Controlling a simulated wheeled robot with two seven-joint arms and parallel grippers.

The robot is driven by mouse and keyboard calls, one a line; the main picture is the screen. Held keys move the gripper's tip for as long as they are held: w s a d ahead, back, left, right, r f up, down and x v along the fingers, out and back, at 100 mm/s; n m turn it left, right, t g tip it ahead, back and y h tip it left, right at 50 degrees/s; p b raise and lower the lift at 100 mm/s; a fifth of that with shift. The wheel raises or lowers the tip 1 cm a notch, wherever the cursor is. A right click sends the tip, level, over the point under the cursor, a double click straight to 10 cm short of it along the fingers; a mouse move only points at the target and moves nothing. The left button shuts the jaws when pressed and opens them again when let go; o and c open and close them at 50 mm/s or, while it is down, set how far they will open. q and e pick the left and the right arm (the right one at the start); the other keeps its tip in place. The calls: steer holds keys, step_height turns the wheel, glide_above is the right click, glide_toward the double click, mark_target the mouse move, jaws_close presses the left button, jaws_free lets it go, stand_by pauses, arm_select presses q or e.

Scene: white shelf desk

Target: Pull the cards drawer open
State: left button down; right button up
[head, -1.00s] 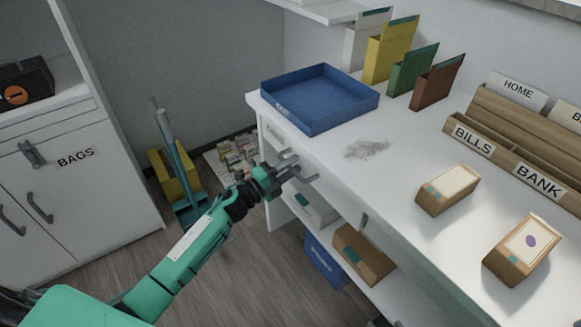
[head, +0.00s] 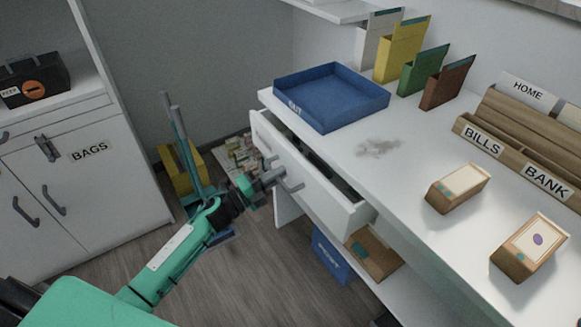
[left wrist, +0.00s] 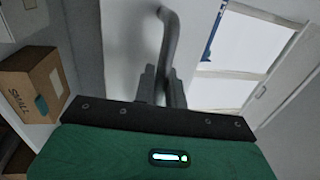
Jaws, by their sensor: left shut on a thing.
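The white drawer (head: 318,196) under the desk top is pulled part way out, and a strip of its dark inside shows. Any label on its front is not readable. My left gripper (head: 274,180) is at the drawer front, shut on the grey bar handle (left wrist: 170,42). In the left wrist view the gripper's fingers (left wrist: 162,86) close around the handle, and the drawer face (left wrist: 125,40) is just beyond. My right gripper is not in view.
A blue tray (head: 331,97) sits on the desk (head: 400,185) above the drawer. A cardboard box (head: 373,255) and a blue bin (head: 331,258) are below. A yellow bucket (head: 178,175) stands near the BAGS cabinet (head: 90,195). Floor in front is clear.

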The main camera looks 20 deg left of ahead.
arm_select(q)
steer(key=r+p+v, duration=0.2)
steer(key=r+v, duration=0.2)
steer(key=v, duration=1.9)
steer(key=shift+s+a+r, duration=0.25)
steer(key=shift+s, duration=0.05)
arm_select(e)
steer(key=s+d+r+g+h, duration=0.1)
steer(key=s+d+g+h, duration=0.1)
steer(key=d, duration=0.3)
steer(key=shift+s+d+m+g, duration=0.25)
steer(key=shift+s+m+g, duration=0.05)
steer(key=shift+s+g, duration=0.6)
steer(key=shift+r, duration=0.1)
arm_select(q)
steer(key=c, duration=1.5)
jaws_free()
steer(key=v, duration=1.3)
steer(key=shift+s+a, duration=0.3)
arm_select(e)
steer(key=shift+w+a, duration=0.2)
